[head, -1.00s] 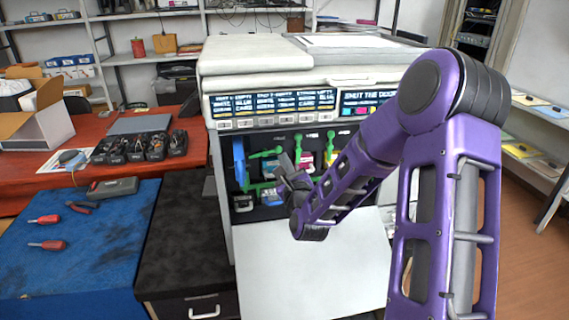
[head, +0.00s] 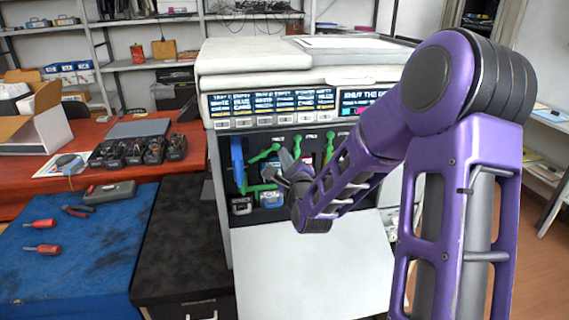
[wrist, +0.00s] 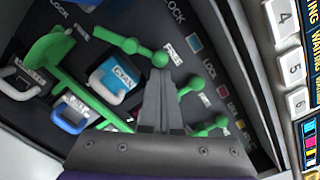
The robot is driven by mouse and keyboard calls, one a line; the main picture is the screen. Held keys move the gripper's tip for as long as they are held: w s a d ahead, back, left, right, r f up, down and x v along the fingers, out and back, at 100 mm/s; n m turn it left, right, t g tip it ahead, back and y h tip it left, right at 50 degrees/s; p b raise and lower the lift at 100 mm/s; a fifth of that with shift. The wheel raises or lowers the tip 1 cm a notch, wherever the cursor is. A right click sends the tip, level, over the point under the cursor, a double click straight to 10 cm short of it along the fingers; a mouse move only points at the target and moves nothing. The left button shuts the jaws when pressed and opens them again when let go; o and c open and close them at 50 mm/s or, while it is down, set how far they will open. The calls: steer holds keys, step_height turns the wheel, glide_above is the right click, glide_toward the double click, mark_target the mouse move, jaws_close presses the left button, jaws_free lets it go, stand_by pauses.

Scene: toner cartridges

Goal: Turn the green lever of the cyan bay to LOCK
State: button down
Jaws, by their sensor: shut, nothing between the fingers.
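The cyan bay holds a blue cartridge labelled CYAN (wrist: 122,80) in the wrist view. Its green lever (wrist: 130,46) lies slanted beside it, with a rounded end close to my fingertips. In the head view this lever seems to be the left one (head: 263,154). My gripper (wrist: 160,78) is shut and empty, its fingertips at or just short of the lever's end; I cannot tell whether they touch. In the head view my gripper (head: 285,162) is in front of the bays and partly hides them. LOCK and FREE labels are printed on the dark panel.
Other green levers (wrist: 210,128) stand along the panel. A larger green handle (wrist: 52,48) lies at the left of the wrist view. The white door (head: 310,270) hangs open below the bays. A blue-topped bench (head: 85,255) and dark cabinet (head: 185,230) stand to the left.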

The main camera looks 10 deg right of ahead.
steer(key=n+b, duration=0.1)
steer(key=r+n, duration=0.1)
steer(key=n, duration=0.1)
steer(key=n+b, duration=0.1)
steer(key=shift+a+r+n+b, duration=0.3)
steer(key=shift+a+r+n, duration=0.05)
steer(key=shift+r+n, duration=0.05)
steer(key=n+b, duration=0.1)
steer(key=n, duration=0.1)
steer(key=a+r+n+b, duration=0.1)
steer(key=n, duration=0.1)
steer(key=shift+a+r+b, duration=0.1)
steer(key=shift+r+b, duration=0.1)
steer(key=shift+b, duration=0.2)
steer(key=shift+a+r+n, duration=0.1)
steer(key=shift+r+n, duration=0.1)
steer(key=shift+n, duration=0.2)
